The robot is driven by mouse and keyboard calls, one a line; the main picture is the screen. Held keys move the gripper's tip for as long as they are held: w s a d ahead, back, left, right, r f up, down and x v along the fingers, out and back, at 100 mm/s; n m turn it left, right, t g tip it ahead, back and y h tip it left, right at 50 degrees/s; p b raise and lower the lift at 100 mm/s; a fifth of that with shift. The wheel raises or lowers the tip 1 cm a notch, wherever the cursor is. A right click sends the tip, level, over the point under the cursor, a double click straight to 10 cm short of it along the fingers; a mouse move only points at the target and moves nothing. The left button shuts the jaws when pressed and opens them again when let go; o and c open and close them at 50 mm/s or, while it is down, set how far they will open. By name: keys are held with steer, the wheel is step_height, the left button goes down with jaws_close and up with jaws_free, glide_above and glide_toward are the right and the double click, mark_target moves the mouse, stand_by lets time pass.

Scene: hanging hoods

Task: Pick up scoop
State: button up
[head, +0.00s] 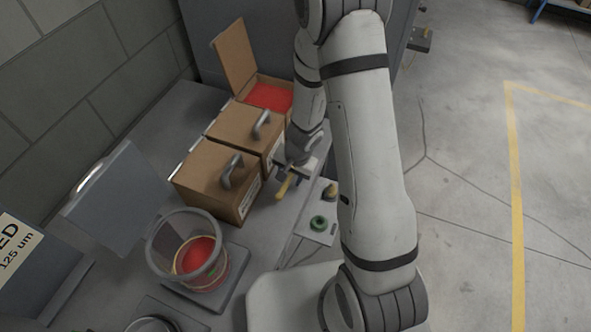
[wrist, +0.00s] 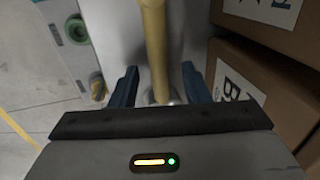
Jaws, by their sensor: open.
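The scoop (wrist: 154,35) shows in the wrist view as a long yellow handle running from the top edge down between my gripper's fingers. A small pale metallic part shows at its lower end; the rest is hidden by my gripper body. In the head view its yellow end (head: 282,190) sticks out below my gripper (head: 291,173), beside the cardboard boxes. In the wrist view my gripper (wrist: 160,70) is open, with one blue finger on each side of the handle and gaps visible on both sides.
Closed cardboard boxes with grey handles (head: 216,178) stand close beside my gripper; an open one (head: 233,57) is behind. A clear bucket with red contents (head: 188,246) stands at the front. A panel with a green button (head: 318,223) is at the right.

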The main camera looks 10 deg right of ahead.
mark_target(290, 176)
jaws_close()
stand_by(0.4)
steer(key=shift+r, duration=0.1)
step_height(290, 176, up, 10)
steer(key=p, duration=0.5)
steer(key=shift+p, duration=0.4)
